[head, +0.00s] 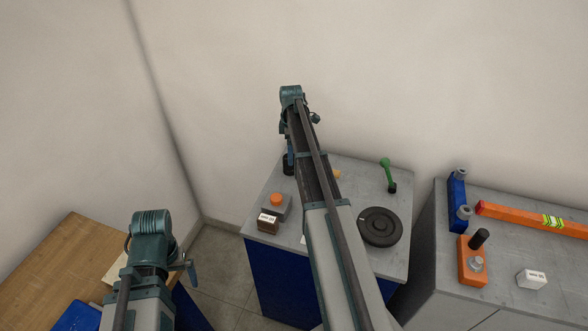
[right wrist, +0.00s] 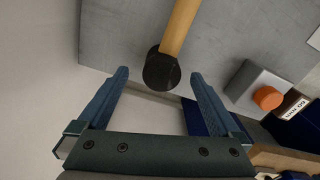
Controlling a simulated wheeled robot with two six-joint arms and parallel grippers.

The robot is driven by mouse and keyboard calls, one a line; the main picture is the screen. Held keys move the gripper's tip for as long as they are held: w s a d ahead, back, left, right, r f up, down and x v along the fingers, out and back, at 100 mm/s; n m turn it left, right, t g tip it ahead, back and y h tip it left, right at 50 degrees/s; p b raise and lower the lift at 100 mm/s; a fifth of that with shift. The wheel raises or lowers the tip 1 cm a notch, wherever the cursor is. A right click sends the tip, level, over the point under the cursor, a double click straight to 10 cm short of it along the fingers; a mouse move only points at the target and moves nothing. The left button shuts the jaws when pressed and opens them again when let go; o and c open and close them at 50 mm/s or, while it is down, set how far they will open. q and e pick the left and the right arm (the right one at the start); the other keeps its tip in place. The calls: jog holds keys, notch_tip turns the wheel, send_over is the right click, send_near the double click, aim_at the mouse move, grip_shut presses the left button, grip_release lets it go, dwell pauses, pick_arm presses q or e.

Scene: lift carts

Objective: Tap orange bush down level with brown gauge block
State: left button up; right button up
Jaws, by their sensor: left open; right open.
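The orange bush (head: 277,199) stands out of the top of a grey block (head: 285,211) on the middle cart. The brown gauge block (head: 268,224), with a white label, sits just in front. In the right wrist view the bush (right wrist: 267,98) and brown block (right wrist: 289,106) are at the right. A mallet with a black head (right wrist: 161,70) and wooden handle (right wrist: 181,27) lies ahead of my right gripper (right wrist: 158,78), which is open and empty, its fingertips either side of the head. The arm mostly hides the mallet in the head view. My left gripper (head: 190,272) is open at lower left, away from the cart.
The middle cart (head: 345,165) also carries a black disc (head: 380,228) and a green-handled tool (head: 387,173). A wooden table (head: 70,250) is at left.

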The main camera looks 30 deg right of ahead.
aim_at(289, 170)
jog(key=shift+s+a+f+b, duration=0.1)
jog(key=shift+f+b, duration=2.55)
jog(key=shift+b, duration=0.05)
jog(key=shift+r, duration=0.1)
grip_shut()
